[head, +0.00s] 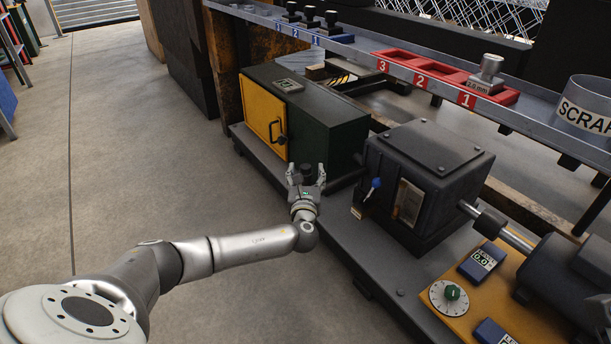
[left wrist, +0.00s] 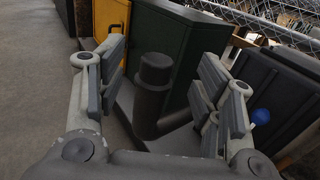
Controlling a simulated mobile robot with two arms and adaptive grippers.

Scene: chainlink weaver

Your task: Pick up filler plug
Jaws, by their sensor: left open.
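The filler plug (left wrist: 155,70) looks like a dark cylindrical cap on top of a thick dark upright pipe. It stands between the two finger pads of my left gripper (left wrist: 161,72) in the left wrist view, with clear gaps on both sides. In the head view the dark plug (head: 307,169) shows between the fingertips of my left gripper (head: 306,177), beside the green cabinet. The gripper is open and holds nothing. The lower pipe is partly hidden by the gripper in the head view. My right gripper is not in view.
A green cabinet with a yellow door (head: 264,117) stands just behind. A dark gearbox (head: 424,170) with a blue-knobbed lever (head: 376,183) is to the right. A shelf above carries red numbered trays (head: 421,72) and a scrap bin (head: 586,106). The floor at left is clear.

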